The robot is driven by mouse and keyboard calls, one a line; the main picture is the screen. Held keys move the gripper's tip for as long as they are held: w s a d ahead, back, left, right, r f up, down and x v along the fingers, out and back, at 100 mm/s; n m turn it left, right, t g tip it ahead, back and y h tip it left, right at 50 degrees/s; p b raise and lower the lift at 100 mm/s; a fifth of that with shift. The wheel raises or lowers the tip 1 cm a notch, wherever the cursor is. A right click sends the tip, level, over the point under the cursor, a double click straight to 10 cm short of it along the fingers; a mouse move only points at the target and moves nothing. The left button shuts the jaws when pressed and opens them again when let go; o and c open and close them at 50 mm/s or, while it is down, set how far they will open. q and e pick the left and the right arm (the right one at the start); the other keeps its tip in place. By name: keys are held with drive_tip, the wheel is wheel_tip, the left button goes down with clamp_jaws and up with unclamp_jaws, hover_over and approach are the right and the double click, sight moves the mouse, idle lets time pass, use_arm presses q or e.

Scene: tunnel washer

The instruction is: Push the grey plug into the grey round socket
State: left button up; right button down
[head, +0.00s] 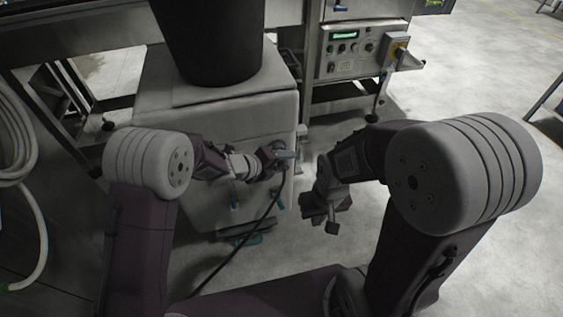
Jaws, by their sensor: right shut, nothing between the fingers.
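My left gripper (284,158) is at the right front edge of the pale box-shaped cabinet (215,130). A thin black cable (245,236) rises from the floor to its fingertips. The fingers are small and dark, so I cannot tell whether they hold the cable's end. I cannot make out the grey plug or the grey round socket; they are too small or hidden at the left gripper. My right gripper (326,212) is shut and empty, lower and to the right, over the open floor and apart from the cabinet.
A black bin (210,40) stands on the cabinet. A steel machine with a control panel (350,48) stands behind it. A pale coiled hose (20,150) hangs at the left. A dark, teal-edged object (245,233) lies near the cabinet's foot.

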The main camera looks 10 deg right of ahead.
use_arm(q)
drive_tip(key=p+v, duration=0.2)
drive_tip(key=v, duration=0.7)
